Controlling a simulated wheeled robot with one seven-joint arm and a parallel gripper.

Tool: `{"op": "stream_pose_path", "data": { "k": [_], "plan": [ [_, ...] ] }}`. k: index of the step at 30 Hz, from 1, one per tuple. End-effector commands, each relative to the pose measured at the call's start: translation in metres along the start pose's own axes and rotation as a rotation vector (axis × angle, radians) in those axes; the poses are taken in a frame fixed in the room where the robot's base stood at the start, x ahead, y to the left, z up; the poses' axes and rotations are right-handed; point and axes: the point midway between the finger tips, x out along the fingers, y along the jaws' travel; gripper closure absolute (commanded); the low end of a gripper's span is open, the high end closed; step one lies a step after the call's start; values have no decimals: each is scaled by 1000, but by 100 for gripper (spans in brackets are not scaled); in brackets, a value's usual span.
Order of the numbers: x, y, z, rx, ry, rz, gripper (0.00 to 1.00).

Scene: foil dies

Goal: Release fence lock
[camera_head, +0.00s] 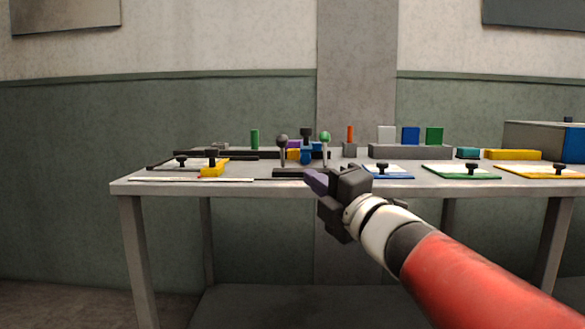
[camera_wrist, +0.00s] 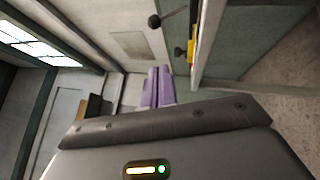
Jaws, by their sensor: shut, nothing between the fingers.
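My gripper (camera_head: 314,180) is at the table's front edge, in front of two ball-topped levers, its purple fingers pressed together and empty. The fingers also show in the wrist view (camera_wrist: 157,87). A lever with a dark grey ball (camera_head: 282,140) and a lever with a green ball (camera_head: 326,138) stand upright near a dark base. A yellow block with a black knob (camera_head: 212,169) sits to the left beside dark rails. Which of these is the fence lock, I cannot tell. The wrist view shows a dark ball on a rod (camera_wrist: 154,21), apart from my fingers.
A grey rack (camera_head: 410,152) stands behind. A large blue-sided box (camera_head: 545,142) is at the far right. Space in front of the table's left side is free.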

Motion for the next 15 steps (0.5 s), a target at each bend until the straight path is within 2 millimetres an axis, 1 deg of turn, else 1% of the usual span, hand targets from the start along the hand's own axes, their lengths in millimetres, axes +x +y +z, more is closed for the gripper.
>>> {"op": "stream_pose_path", "data": {
  "k": [4, 12, 15],
  "plan": [
    [2, 0, -5, -31, 36, 12, 100],
    [2, 0, -5, -29, 35, 13, 100],
    [6, 0, -5, -29, 35, 13, 100]
  ]
}}
